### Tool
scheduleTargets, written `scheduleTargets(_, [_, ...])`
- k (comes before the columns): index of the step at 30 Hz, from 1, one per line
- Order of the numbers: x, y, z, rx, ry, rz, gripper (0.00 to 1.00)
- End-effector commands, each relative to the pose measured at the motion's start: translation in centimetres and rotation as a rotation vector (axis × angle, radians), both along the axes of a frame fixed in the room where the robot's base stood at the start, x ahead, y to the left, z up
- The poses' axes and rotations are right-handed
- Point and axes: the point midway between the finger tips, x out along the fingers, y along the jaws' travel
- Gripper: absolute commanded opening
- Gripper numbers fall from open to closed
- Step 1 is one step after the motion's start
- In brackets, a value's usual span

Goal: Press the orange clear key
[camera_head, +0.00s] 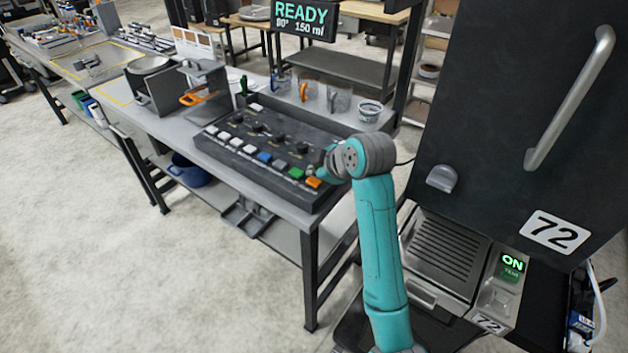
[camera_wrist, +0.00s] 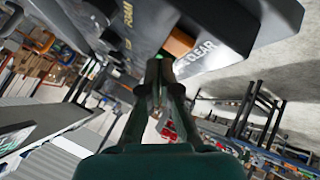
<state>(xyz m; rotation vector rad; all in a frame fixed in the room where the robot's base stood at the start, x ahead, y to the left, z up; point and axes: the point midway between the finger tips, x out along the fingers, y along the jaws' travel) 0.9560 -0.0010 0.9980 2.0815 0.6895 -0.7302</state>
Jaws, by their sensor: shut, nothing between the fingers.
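The orange clear key (camera_head: 313,182) is at the right end of the front row of keys on the dark control panel (camera_head: 325,196). In the wrist view the orange key (camera_wrist: 180,43) shows beside a white label reading CLEAR (camera_wrist: 199,57). My gripper (camera_wrist: 160,68) is shut and empty, its fingertips close to the orange key and slightly left of it in that view. I cannot tell whether they touch. In the head view my wrist hides most of the gripper, just right of the key.
White, blue and green keys (camera_head: 296,173) sit left of the orange key, with several knobs behind. A display (camera_head: 303,18) reads READY, 00°, 150 ml. Clear cups (camera_head: 338,100) stand behind the panel. A dark machine marked 72 (camera_head: 478,140) stands close on the right.

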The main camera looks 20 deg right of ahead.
Motion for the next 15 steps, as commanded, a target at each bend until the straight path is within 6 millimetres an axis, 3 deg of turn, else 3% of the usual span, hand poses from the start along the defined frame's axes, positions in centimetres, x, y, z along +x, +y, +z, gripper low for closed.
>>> scheduleTargets(8, [0.0,0.0,0.2,0.000,-0.001,-0.001,0.00])
scheduleTargets(15, [0.0,0.0,2.2,-0.001,-0.002,0.000,0.00])
